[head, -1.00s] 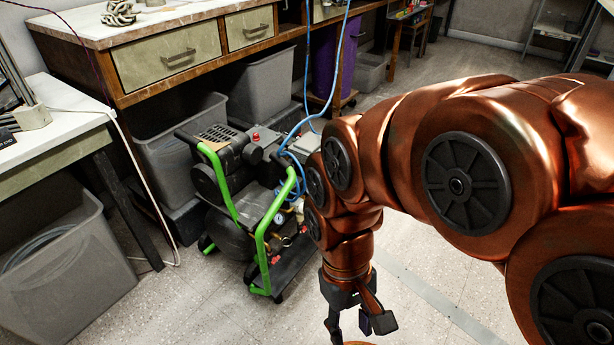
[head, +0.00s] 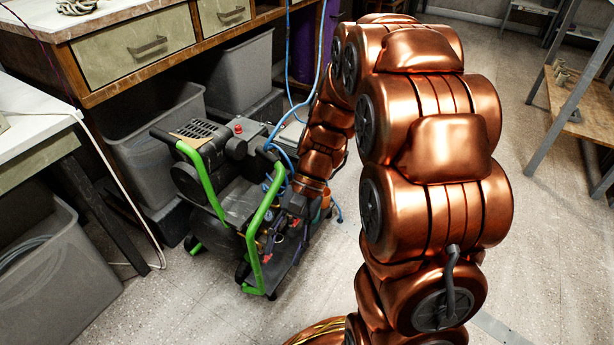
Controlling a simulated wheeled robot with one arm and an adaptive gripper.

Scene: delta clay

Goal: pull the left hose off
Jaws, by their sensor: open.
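A black air compressor with a green tube frame (head: 262,225) stands on the floor left of centre. Blue hoses (head: 288,60) hang from above; one runs down to the front of the compressor, and its lower part is partly hidden by my arm. A short blue hose end (head: 338,210) shows just right of my wrist. I cannot tell from this view which hose is the left one at the fittings. My gripper (head: 297,207) is at the compressor's right front side, among its fittings. It is open; its fingertips are small and partly hidden, and contact cannot be told.
A wooden workbench with drawers (head: 150,42) stands behind the compressor, with grey bins (head: 160,140) under it. Another grey bin (head: 60,275) and a white table (head: 35,115) are at left. A shelf stand (head: 580,105) is at right. The floor in front is clear.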

